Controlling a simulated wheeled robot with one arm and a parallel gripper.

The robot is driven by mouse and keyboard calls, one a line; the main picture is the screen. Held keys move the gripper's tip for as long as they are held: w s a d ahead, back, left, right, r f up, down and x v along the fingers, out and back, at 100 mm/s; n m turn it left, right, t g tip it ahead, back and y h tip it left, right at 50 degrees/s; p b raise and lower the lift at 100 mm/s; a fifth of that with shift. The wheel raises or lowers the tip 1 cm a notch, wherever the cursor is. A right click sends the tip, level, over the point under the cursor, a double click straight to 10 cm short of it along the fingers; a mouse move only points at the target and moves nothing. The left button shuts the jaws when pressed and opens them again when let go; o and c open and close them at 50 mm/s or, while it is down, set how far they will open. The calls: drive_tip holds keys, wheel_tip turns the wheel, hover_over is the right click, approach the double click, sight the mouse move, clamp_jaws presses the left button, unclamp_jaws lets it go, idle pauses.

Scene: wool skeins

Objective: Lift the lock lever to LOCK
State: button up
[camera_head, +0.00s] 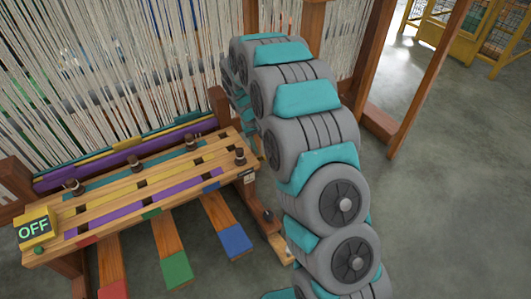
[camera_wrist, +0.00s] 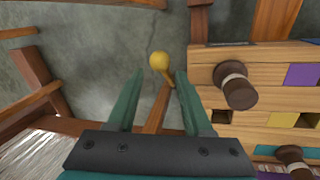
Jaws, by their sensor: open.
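In the wrist view, a lever with a round yellow knob (camera_wrist: 159,61) and a short yellow-brown stem shows beyond my gripper (camera_wrist: 158,76). The two green fingers are apart and nothing is held between them. The knob lies roughly in line with the gap, nearer the right fingertip at its stem. I cannot tell whether a finger touches it. In the head view my arm hides the gripper and the yellow knob. No LOCK marking is readable.
A wooden bench (camera_head: 120,195) with dark pegs and coloured strips stands before the loom threads (camera_head: 90,75). A yellow OFF sign (camera_head: 34,228) sits at its left end. Coloured pedals (camera_head: 236,240) stick out in front. Clear grey floor (camera_head: 450,180) lies to the right.

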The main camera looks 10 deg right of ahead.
drive_tip(key=x, duration=0.4)
drive_tip(key=shift+d+f, duration=0.1)
drive_tip(key=shift+f, duration=0.05)
drive_tip(key=shift+c, duration=0.2)
clamp_jaws()
idle(1.1)
